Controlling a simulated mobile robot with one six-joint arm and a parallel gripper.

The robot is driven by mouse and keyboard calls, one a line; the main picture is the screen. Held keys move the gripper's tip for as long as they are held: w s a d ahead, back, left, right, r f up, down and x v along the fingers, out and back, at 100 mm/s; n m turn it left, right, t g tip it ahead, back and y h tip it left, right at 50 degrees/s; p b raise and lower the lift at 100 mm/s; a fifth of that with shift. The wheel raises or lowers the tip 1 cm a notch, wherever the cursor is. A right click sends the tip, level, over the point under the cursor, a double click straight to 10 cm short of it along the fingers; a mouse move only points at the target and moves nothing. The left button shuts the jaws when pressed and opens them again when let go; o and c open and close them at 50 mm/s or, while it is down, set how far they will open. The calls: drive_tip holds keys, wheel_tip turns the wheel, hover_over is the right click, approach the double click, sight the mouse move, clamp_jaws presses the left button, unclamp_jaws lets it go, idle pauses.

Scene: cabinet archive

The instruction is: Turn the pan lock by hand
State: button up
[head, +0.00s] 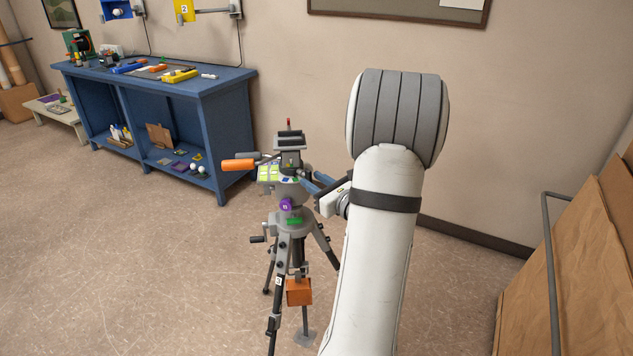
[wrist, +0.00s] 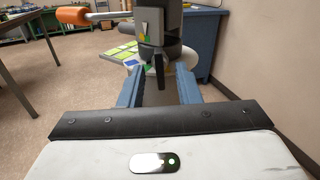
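A grey tripod (head: 291,243) stands on the floor left of my arm in the head view. Its head (head: 290,160) carries an orange-ended handle (head: 239,165) pointing left, also at upper left in the wrist view (wrist: 74,15). A purple knob (head: 287,204) and a green part (head: 294,221) sit lower on it. My gripper (head: 311,183) is at the right side of the head. In the wrist view its two blue fingers (wrist: 158,87) are apart, with a narrow dark lever (wrist: 160,72) between their tips. I see no clear contact. Whether this lever is the pan lock is not marked.
An orange block (head: 299,292) hangs between the tripod legs. A blue workbench (head: 185,100) with tools and shelves stands behind left. A metal rail (head: 552,270) and brown boards (head: 590,270) are at right. The floor at left is clear.

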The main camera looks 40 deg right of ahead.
drive_tip(key=shift+s, duration=0.15)
drive_tip(key=shift+s+d+b, duration=0.15)
drive_tip(key=shift+s+b, duration=0.15)
drive_tip(key=shift+s, duration=2.6)
